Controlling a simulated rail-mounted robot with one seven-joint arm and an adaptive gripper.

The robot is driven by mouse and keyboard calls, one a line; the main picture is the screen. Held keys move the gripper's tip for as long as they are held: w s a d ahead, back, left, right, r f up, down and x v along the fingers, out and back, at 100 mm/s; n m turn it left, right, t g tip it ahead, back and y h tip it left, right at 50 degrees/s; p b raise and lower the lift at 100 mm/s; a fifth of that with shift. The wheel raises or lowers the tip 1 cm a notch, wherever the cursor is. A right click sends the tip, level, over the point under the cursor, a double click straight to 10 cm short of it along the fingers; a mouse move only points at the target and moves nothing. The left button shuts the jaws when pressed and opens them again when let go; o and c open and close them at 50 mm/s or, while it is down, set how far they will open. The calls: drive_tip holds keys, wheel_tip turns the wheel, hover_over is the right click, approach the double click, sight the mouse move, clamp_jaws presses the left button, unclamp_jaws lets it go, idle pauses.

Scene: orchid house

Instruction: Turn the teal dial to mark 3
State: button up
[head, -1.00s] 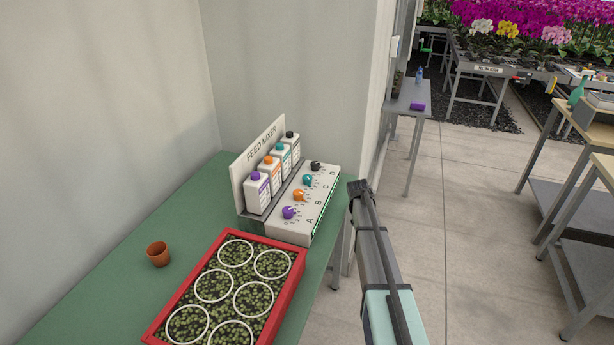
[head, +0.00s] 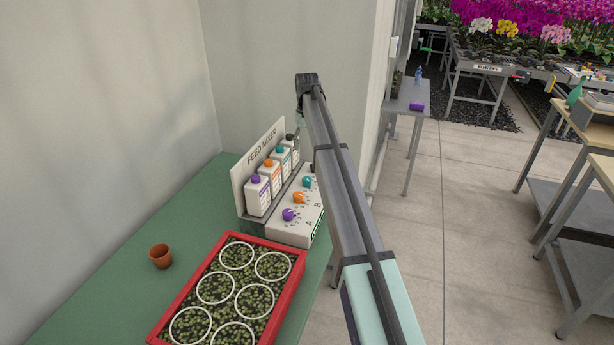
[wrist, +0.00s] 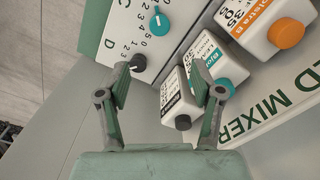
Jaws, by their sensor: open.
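The teal dial (head: 307,182) is on the sloped white panel of the feed mixer, in the row beyond the orange dial. In the wrist view the teal dial (wrist: 160,23) is near the top, with a white pointer line and printed numbers around it. I cannot tell which number it points at. My gripper (wrist: 160,72) is open and empty, its fingers apart above the panel end by the black dial (wrist: 138,62). The teal dial lies beyond the fingertips. In the head view my arm hides the black dial and much of the panel's right side.
Bottles stand behind the dials, with an orange cap (wrist: 285,33), a teal cap (wrist: 225,87) and a black cap (wrist: 183,122). The orange dial (head: 298,198) and purple dial (head: 289,214) sit nearer. A red tray (head: 160,338) and brown pot (head: 160,256) share the green bench (head: 110,285).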

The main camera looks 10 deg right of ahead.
sight(307, 179)
wheel_tip(307, 179, down, 15)
drive_tip(key=p, duration=0.4)
drive_tip(key=c, duration=1.1)
